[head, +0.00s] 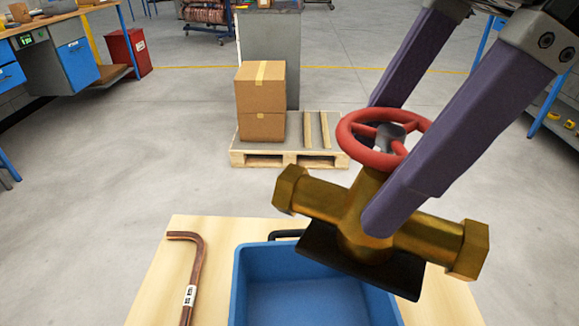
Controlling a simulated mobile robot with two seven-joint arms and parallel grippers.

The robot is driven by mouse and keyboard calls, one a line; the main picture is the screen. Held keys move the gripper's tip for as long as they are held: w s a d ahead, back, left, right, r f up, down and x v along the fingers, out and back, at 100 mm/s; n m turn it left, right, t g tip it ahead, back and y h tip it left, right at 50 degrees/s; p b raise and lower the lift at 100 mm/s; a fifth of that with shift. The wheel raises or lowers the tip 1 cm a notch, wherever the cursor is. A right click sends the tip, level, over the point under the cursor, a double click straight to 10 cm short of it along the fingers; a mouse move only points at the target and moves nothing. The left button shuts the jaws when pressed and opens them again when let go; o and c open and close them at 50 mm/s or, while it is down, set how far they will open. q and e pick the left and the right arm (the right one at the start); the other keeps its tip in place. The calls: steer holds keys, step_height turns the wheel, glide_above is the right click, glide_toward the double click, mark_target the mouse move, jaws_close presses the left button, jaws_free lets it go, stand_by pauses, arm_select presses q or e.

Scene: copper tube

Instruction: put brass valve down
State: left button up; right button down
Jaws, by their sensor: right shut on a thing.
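The brass valve (357,208) has hex ends and a red handwheel (352,126) on top. My right gripper (378,190) comes in from the upper right and is shut on the valve body, with one purple finger in front and the other largely hidden behind the valve. A dark flat plate (318,256) shows directly under the valve; I cannot tell if it is part of it. The valve covers the right back part of the blue bin (262,262) in the picture and appears held above it. My left gripper is not in view.
The bin stands on a light wooden table (218,236). A bent copper tube (193,268) with a white label lies left of the bin. Beyond the table, a pallet (262,158) carries stacked cardboard boxes (261,102). A workbench (70,62) stands at the far left.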

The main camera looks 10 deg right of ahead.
mark_target(343, 254)
steer(key=a+f+n+b, duration=0.1)
steer(key=f+n, duration=0.1)
steer(key=s+f+n+g+b, duration=0.1)
steer(key=f, duration=0.1)
steer(key=a+f+n+g+b, duration=0.1)
steer(key=f+n, duration=0.1)
steer(key=shift+s+a+f+n+b, duration=0.3)
steer(key=shift+s+a+b, duration=0.05)
steer(key=shift+s, duration=0.05)
arm_select(q)
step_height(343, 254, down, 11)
steer(key=b, duration=0.5)
steer(key=shift+b, duration=0.35)
arm_select(e)
steer(key=shift+n, duration=0.3)
step_height(343, 254, down, 20)
steer(key=shift+s+f, duration=0.1)
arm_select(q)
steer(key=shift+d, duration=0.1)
arm_select(e)
jaws_free()
arm_select(q)
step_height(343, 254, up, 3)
steer(key=p, duration=0.3)
arm_select(e)
steer(key=v, duration=1.2)
